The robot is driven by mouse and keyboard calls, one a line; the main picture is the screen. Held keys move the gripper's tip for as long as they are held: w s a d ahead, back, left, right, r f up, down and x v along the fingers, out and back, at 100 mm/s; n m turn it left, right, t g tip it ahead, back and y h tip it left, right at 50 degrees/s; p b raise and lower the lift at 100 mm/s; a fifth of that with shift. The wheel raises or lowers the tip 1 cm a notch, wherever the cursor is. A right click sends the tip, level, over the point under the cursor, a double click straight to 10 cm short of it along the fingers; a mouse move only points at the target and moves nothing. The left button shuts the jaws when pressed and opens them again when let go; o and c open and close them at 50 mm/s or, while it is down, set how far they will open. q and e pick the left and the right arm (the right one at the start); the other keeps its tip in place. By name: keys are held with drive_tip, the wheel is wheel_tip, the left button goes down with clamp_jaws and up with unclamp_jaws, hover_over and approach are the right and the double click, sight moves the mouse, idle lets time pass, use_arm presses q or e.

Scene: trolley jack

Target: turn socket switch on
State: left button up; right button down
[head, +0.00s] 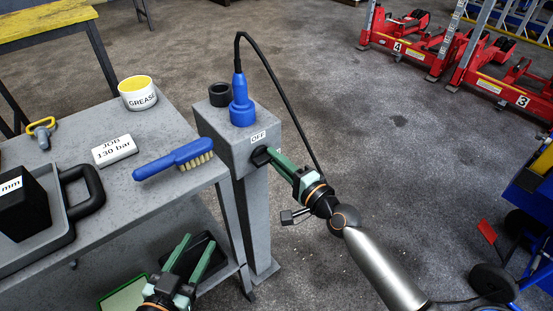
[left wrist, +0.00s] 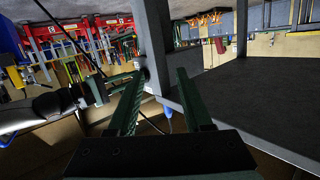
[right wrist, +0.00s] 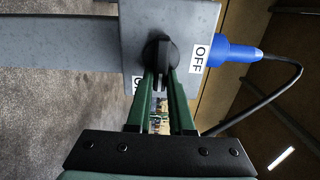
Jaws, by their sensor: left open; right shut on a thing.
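The grey socket box (head: 225,137) stands on a post beside the table. A blue plug (head: 241,102) with a black cable sits upright in its top. An OFF label (head: 258,137) is on the box. The black rotary switch (right wrist: 160,55) is on the box face, with the OFF label (right wrist: 199,58) beside it and a second label partly hidden behind the fingers. My right gripper (right wrist: 160,84) is shut on the switch's knob; it also shows at the box in the head view (head: 268,158). My left gripper (head: 193,250) is open and empty, low at the table's front edge.
The grey table (head: 95,205) holds a blue brush (head: 175,160), a grease tin (head: 138,93), a job sign (head: 114,150) and a black case. The black cable (head: 285,85) arcs over close to my right gripper. Red lifting gear stands far off at the top right.

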drive_tip(key=c, duration=0.8)
unclamp_jaws()
use_arm(q)
drive_tip(key=f, duration=0.1)
drive_tip(key=s+f+g, duration=0.1)
drive_tip(key=f, duration=0.1)
drive_tip(key=shift+n+p, duration=0.3)
use_arm(e)
drive_tip(key=v, duration=1.2)
drive_tip(key=shift+s, duration=0.2)
use_arm(q)
drive_tip(key=shift+f+g, duration=0.1)
drive_tip(key=shift+g, duration=0.2)
